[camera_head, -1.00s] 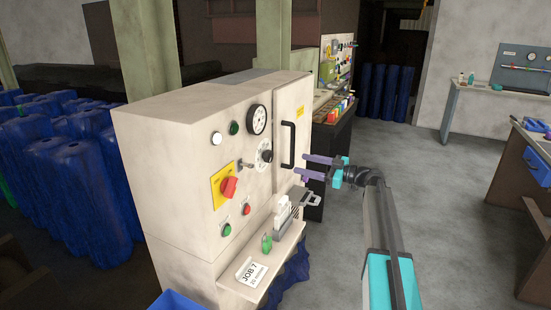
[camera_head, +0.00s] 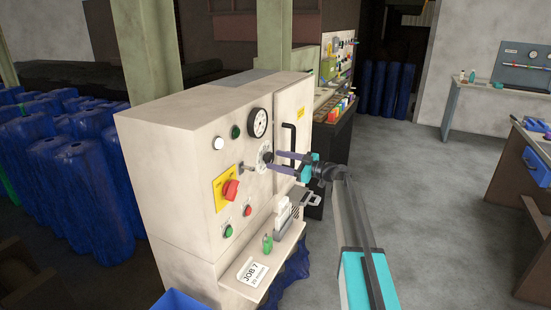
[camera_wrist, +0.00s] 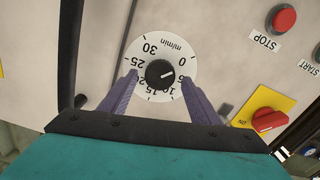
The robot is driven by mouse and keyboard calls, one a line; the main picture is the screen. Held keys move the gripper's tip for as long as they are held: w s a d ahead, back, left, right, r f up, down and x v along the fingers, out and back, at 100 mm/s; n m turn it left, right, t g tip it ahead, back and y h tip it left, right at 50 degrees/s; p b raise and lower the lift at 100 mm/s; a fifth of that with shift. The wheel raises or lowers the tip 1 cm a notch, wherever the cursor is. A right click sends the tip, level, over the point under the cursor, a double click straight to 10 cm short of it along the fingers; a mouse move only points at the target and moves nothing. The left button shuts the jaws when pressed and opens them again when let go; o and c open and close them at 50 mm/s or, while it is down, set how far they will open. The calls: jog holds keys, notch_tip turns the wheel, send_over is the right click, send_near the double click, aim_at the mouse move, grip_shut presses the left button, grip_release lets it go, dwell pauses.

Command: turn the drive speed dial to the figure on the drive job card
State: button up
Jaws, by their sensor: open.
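The drive speed dial (camera_head: 266,156) is a black knob on a white round scale on the machine's front panel. In the wrist view the dial (camera_wrist: 160,73) appears upside down, marked 0 to 30 m/min. The knob's pale pointer mark faces right, around the 0 to 5 side; the exact figure is unclear. The job card (camera_head: 252,272) lies on the ledge below and reads JOB 7, with a small line that looks like 20 m/min. My gripper (camera_head: 272,160) is open at the dial. Its purple fingers (camera_wrist: 160,80) lie either side of the knob, with gaps visible.
A black door handle (camera_head: 289,145) stands close beside the fingers. A red switch (camera_head: 230,189) on a yellow plate, a gauge (camera_head: 257,122) and several buttons share the panel. Open floor lies to the right.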

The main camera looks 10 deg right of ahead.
jog(key=shift+x, duration=1)
jog(key=shift+c, duration=0.5)
jog(key=c, duration=1)
jog(key=shift+o, duration=0.2)
